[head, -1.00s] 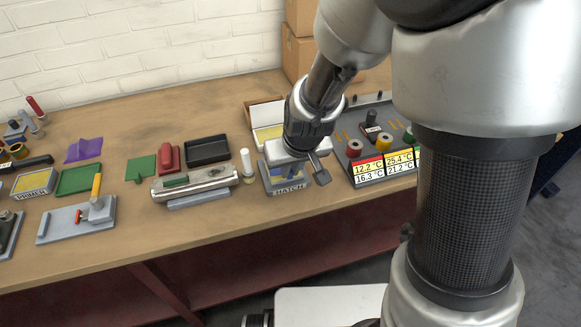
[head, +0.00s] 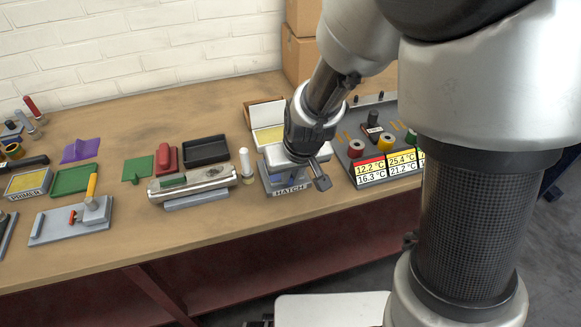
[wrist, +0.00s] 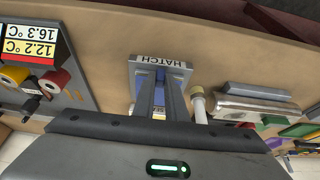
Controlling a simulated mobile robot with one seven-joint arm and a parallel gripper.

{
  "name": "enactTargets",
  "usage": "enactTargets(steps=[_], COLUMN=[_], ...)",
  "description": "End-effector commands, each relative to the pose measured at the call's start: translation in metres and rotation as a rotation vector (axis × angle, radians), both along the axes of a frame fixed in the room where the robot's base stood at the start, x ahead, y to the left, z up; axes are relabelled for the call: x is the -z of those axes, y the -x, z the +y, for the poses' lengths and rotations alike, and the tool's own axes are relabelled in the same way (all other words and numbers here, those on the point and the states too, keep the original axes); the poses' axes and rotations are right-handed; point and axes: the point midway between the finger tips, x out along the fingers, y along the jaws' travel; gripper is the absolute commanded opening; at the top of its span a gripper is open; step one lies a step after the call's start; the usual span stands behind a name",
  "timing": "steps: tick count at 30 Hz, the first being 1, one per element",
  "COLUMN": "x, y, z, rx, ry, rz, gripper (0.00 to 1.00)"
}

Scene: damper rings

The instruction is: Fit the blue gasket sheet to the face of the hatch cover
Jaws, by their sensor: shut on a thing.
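The grey hatch cover piece with its HATCH label (head: 290,190) stands near the front edge of the bench, right of the middle. It also shows in the wrist view (wrist: 161,59), directly beyond my fingertips. My gripper (wrist: 160,76) reaches down to it and is shut on the blue gasket sheet (wrist: 159,72). Only small blue parts of the sheet show between and beside the fingers. The fingers hide much of the hatch face, and I cannot tell whether the sheet touches it. In the head view my gripper (head: 298,175) covers most of the hatch.
A white-capped cylinder (head: 246,164) stands just left of the hatch, with a silver roller unit (head: 193,184) beyond it. A grey panel with temperature labels and coloured rolls (head: 370,170) is close on the right. An open box (head: 265,115) lies behind.

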Motion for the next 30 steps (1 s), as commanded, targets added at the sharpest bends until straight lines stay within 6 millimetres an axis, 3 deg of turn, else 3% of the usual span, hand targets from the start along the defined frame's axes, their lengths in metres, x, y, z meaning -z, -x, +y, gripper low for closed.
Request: enactTargets(steps=[24, 25, 27, 28, 30], x=[0.0054, 0.0047, 0.0046, 0.0046, 0.0046], y=[0.0001, 0.0001, 0.0001, 0.0001, 0.0001], z=[0.0002, 0.0003, 0.0003, 0.0002, 0.0002], rx=[-0.001, -0.001, -0.001, -0.001, -0.001], ry=[0.0, 0.0, 0.0, 0.0, 0.0], rz=[0.0, 0.0, 0.0, 0.0, 0.0], gripper=[0.0, 0.17, 0.28, 0.33, 0.33])
